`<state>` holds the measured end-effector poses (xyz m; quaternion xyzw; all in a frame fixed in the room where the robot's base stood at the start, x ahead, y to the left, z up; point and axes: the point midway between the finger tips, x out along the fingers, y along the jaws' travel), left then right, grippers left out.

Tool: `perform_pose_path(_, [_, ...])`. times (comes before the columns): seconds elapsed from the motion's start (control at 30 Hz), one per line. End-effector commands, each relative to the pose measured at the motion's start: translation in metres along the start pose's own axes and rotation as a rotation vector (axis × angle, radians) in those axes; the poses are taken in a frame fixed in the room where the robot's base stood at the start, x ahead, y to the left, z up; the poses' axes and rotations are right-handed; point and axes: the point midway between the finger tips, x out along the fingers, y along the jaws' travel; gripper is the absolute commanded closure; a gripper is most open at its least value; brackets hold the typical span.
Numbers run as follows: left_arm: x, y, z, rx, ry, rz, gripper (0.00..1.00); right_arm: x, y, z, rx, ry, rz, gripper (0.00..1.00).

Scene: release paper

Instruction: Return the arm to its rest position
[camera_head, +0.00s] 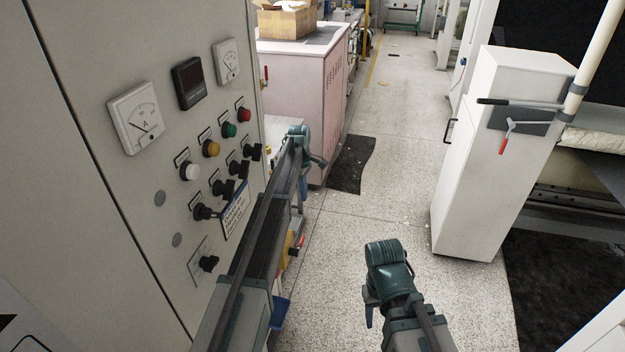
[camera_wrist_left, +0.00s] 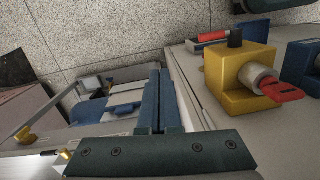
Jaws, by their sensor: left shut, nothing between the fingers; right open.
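My left gripper (camera_wrist_left: 158,101) shows in the left wrist view with its two dark blue fingers together and nothing between them.
The panel carries meters, colored buttons and black knobs (camera_head: 208,263) close beside my left arm. A pink cabinet (camera_head: 305,95) stands ahead and a white cabinet (camera_head: 480,160) to the right. The speckled floor (camera_head: 390,150) between them is open, with a dark mat (camera_head: 350,165).

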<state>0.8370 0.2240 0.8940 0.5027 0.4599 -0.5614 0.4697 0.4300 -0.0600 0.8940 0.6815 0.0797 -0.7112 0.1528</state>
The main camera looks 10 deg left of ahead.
Motion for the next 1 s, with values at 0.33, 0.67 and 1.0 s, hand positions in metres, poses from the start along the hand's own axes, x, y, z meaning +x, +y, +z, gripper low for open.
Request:
perform_pose_path(0.33, [0.010, -0.084, 0.075, 0.347, 0.032, -0.016, 1.00, 0.000, 0.000, 0.000, 0.000, 0.000, 0.000, 0.50])
perform_pose_path(0.67, [0.027, -0.283, 0.189, 1.247, 0.103, -0.088, 1.00, 0.000, 0.000, 0.000, 0.000, 0.000, 0.000, 0.50])
perform_pose_path(1.0, [0.032, -0.380, 0.215, 1.738, 0.132, -0.149, 1.00, 0.000, 0.000, 0.000, 0.000, 0.000, 0.000, 0.50])
